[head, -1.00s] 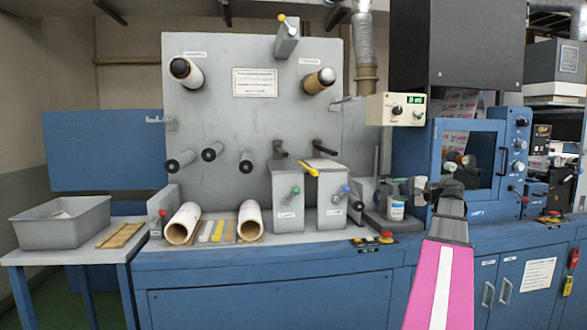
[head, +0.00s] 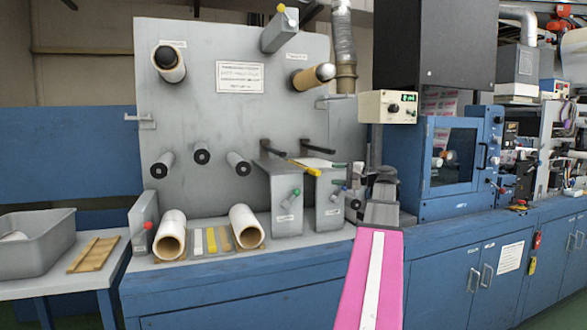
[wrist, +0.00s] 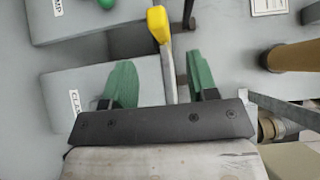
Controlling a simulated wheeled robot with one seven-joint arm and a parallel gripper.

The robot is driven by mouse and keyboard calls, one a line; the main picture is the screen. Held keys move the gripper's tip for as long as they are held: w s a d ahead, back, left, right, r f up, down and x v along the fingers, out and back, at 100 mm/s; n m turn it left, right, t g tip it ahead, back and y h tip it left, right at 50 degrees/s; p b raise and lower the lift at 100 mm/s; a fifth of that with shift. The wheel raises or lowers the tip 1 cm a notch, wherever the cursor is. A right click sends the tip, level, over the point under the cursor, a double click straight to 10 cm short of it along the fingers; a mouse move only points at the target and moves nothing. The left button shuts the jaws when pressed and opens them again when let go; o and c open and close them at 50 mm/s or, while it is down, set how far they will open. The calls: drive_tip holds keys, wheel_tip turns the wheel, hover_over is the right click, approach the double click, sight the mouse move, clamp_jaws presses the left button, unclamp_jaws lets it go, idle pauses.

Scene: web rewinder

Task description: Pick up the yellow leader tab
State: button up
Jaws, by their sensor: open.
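My gripper (head: 342,174) is to the right of the tab in the head view, by the right clamp box. In the wrist view its two green fingers (wrist: 160,64) are spread apart, with the tab outside them. I cannot tell the height gap between fingers and strip.
The left clamp box (head: 286,205) and right clamp box (head: 328,205) stand close together under the tab. Dark rods (head: 318,147) project from the grey panel (head: 215,120) behind. Two cardboard cores (head: 170,240) and several strips lie on the bench to the left.

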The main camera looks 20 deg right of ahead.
sight(314, 172)
drive_tip(key=x, duration=0.9)
drive_tip(key=shift+w+a, duration=0.1)
drive_tip(key=shift+w, duration=0.25)
clamp_jaws()
